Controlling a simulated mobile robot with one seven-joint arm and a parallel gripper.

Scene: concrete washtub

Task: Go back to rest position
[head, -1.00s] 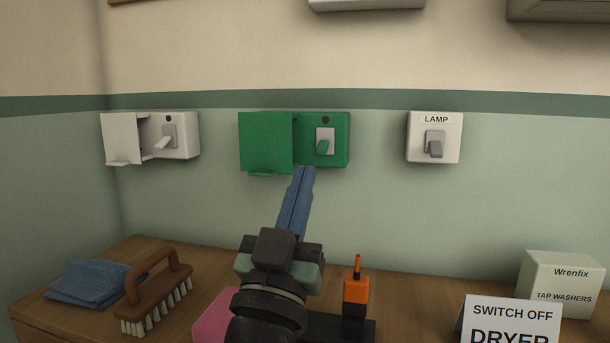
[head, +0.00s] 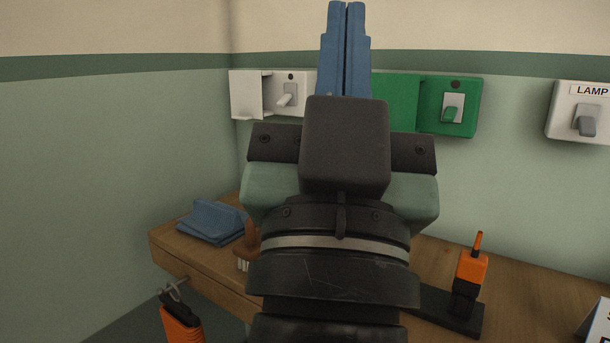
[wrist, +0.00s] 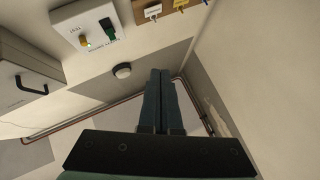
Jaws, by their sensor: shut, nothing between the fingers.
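My gripper (head: 347,8) stands upright in the middle of the head view, its blue fingers together and empty. The fingers overlap the wall and part of the green switch box (head: 445,102), whose cover is open to the left. They also show side by side in the wrist view (wrist: 160,78). A white switch box (head: 285,95) with its cover open is left of the fingers. The box labelled LAMP (head: 585,112) is at the right edge. The fingers appear clear of any object.
The wooden counter (head: 410,262) carries a blue cloth (head: 212,222), a mostly hidden brush (head: 250,248) and an orange device on a black base (head: 470,275). An orange-handled item (head: 180,322) hangs at the counter's front. The wrist view shows a control panel (wrist: 88,30) and a wooden hook board (wrist: 150,8).

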